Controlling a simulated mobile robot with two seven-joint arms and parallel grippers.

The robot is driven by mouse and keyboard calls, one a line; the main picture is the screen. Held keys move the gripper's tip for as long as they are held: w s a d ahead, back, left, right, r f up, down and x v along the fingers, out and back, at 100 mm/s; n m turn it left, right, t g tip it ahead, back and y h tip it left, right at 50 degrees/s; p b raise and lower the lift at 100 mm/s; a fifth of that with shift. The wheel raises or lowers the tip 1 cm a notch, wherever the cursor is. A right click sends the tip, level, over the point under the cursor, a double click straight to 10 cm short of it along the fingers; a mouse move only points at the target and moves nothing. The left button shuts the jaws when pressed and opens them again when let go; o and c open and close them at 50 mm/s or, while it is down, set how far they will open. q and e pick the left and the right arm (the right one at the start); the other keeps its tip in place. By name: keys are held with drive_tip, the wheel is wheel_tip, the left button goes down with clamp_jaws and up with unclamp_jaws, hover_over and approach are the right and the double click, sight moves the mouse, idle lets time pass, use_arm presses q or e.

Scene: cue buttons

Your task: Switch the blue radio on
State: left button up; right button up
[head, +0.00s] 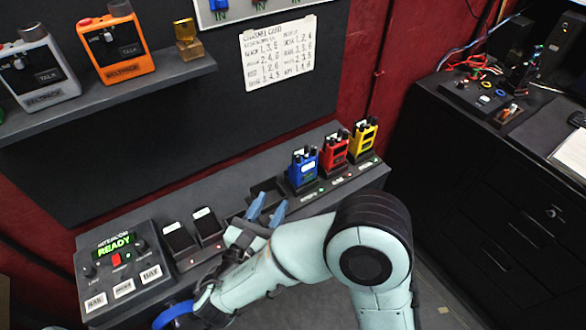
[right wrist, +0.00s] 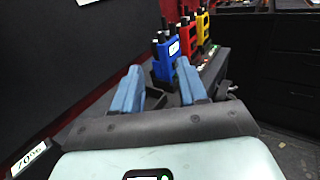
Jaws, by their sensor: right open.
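The blue radio (head: 302,170) stands upright in the charger row on the grey console, left of the red radio (head: 334,149) and the yellow radio (head: 364,136). It has dark knobs on top and a pale label. My right gripper (head: 268,208) is open and empty, left of the blue radio and apart from it in the head view. In the right wrist view the blue radio (right wrist: 165,62) shows beyond and between my open fingers (right wrist: 160,88), nearer the right one. Its lower part is partly hidden there.
An intercom box (head: 120,262) reading READY and two dark slots with white labels (head: 195,230) lie on the console to the left. A shelf (head: 120,92) above holds grey and orange beltpacks. A written channel card (head: 279,54) hangs on the wall. A dark cabinet (head: 480,190) stands right.

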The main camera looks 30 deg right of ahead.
sight(297, 158)
use_arm(q)
drive_tip(key=shift+w+r+p, duration=0.25)
drive_tip(key=shift+r+p, duration=0.25)
drive_tip(key=shift+r, duration=0.05)
drive_tip(key=shift+w+r+p, duration=0.2)
drive_tip(key=shift+r+p, duration=0.25)
drive_tip(key=shift+r, duration=0.1)
use_arm(e)
drive_tip(key=x, duration=1.3)
drive_tip(key=shift+w+d, duration=0.1)
drive_tip(key=shift+d, duration=0.15)
